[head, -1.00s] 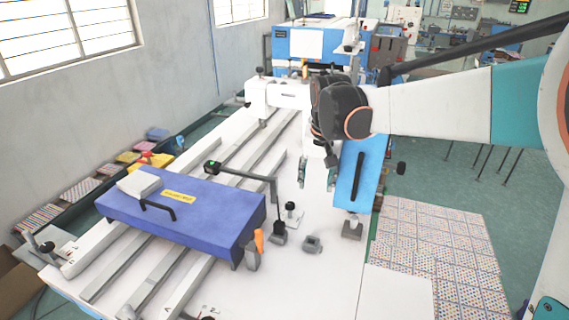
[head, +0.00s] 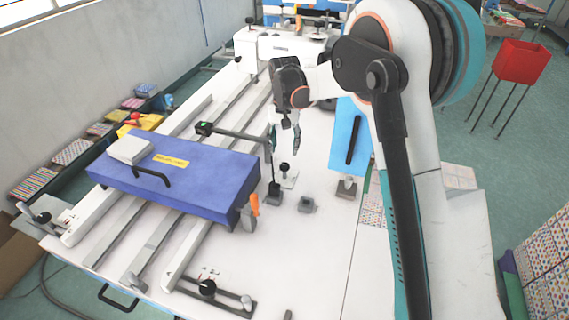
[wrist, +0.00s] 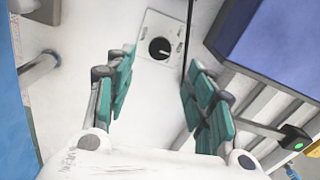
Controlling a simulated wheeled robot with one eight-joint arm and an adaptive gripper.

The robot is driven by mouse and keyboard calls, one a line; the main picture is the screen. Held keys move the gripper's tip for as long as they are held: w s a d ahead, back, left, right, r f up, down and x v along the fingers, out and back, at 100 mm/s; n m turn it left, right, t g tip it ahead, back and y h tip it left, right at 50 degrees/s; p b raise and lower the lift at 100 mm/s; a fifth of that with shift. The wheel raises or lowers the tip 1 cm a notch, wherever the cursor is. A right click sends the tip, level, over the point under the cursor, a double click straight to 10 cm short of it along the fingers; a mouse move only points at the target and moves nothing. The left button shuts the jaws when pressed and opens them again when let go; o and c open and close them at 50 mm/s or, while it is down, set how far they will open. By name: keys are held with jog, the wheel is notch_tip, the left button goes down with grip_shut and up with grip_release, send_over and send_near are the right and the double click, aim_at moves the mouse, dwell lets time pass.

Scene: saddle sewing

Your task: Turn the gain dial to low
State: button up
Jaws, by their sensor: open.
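A black round dial (wrist: 160,48) sits on a small pale plate (wrist: 150,24) in the wrist view. A light mark on the dial points to the right; the plate's lettering is too small to read. The same dial shows in the head view (head: 285,170) on the white table, right of the blue-purple box. My gripper (head: 285,148) is open and empty, pointing down above the dial. In the wrist view its green-padded fingers (wrist: 162,62) stand apart on either side, with the dial slightly beyond them and not touched.
A thin black post with an arm (head: 273,190) stands close left of the dial. The blue-purple box (head: 195,185) lies left. A blue panel (head: 350,135) stands right. Another black knob (head: 208,287) is at the table's front.

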aim_at(285, 165)
notch_tip(285, 165, down, 8)
jog(key=shift+f+b, duration=0.2)
jog(key=shift+b, duration=0.6)
jog(key=c, duration=1.1)
